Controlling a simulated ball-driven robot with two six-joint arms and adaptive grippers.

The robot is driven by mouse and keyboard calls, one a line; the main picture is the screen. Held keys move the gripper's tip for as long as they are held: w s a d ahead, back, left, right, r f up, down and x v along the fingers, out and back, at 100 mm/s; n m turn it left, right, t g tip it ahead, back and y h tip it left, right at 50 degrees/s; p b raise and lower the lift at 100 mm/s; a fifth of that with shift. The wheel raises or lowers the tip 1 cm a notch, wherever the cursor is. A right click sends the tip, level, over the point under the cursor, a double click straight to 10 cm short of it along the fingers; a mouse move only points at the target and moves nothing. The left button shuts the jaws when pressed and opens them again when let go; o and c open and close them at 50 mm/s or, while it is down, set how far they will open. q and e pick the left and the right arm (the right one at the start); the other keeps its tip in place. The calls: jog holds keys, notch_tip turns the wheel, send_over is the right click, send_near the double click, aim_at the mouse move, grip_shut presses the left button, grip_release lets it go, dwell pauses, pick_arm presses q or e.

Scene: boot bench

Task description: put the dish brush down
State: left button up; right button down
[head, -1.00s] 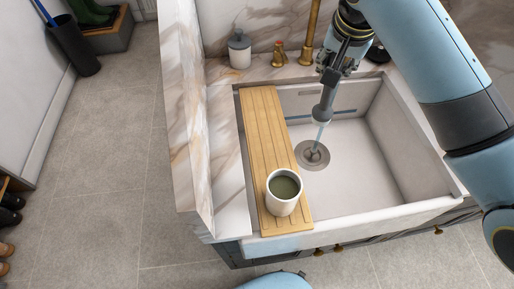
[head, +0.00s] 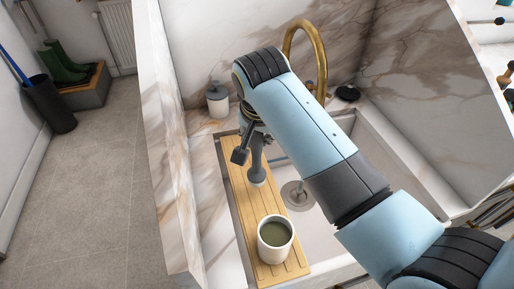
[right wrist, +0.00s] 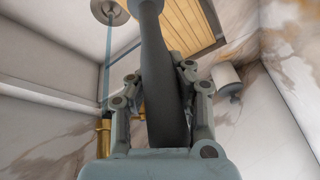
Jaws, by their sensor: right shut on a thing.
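My right gripper (head: 250,143) is shut on the grey dish brush (head: 257,170) above the wooden board that lies across the left part of the sink. The brush hangs roughly upright with its wider end down. I cannot tell whether that end touches the board (head: 241,212). In the right wrist view the dark brush handle (right wrist: 162,85) stands between the two fingers, and part of the board (right wrist: 190,22) shows beyond it. My left gripper is not in view.
A white mug (head: 275,238) of green liquid stands on the board's near end. The sink (head: 318,228) with its drain (head: 296,195) lies right of the board. A brass tap (head: 318,50) and a grey-topped bottle (head: 217,101) stand behind.

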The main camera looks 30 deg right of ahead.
aim_at(257, 151)
jog(key=f, duration=0.3)
jog(key=shift+a+f, duration=0.1)
jog(key=shift+a, duration=0.1)
jog(key=shift+f, duration=0.5)
jog(key=c, duration=1.3)
grip_release()
jog(key=shift+f, duration=0.1)
jog(key=shift+o, duration=0.2)
